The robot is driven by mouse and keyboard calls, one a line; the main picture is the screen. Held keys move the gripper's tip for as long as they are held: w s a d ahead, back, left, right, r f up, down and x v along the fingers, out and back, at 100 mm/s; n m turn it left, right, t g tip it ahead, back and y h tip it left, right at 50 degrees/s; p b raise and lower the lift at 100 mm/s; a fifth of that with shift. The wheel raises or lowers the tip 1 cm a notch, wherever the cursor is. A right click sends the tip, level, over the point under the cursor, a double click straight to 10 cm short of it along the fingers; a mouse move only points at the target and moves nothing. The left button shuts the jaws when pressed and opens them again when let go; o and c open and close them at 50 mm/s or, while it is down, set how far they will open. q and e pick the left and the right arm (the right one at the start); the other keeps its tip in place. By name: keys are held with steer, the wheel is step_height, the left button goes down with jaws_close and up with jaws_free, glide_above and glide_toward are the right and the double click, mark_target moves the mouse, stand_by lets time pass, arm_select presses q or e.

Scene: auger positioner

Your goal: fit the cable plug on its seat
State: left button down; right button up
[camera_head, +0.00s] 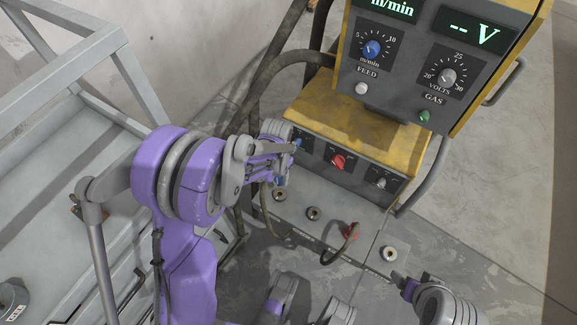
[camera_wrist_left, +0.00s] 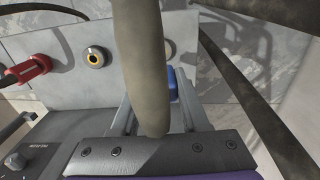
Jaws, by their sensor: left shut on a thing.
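The blue cable plug (camera_head: 281,181) is between the fingertips of my left gripper (camera_head: 283,172), which is shut on it. In the left wrist view the blue plug (camera_wrist_left: 173,84) shows only partly, at the finger ends; the thick cable (camera_wrist_left: 140,60) crosses in front and hides the rest. In the head view the plug is just above the leftmost round socket (camera_head: 279,195) of the grey panel. Whether they touch cannot be told. That socket (camera_wrist_left: 168,48) is partly hidden by the cable in the wrist view. My right gripper (camera_head: 412,280) is open and empty at the lower right.
Other open sockets are the middle one (camera_head: 313,213) and the rightmost one (camera_head: 389,254). A red plug (camera_head: 350,232) with its cable sits between them. The yellow and grey machine (camera_head: 350,110) with knobs stands above the panel. A grey metal frame (camera_head: 60,60) is at left.

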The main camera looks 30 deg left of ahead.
mark_target(279, 185)
arm_select(q)
steer(key=shift+f, duration=0.1)
stand_by(0.3)
steer(key=shift+f+b, duration=2.15)
steer(key=shift+f, duration=0.75)
steer(key=shift+f+b, duration=1.3)
steer(key=shift+f, duration=0.2)
steer(key=shift+c, duration=1.6)
jaws_free()
steer(key=shift+r, duration=0.1)
step_height(279, 185, up, 11)
steer(key=p, duration=0.3)
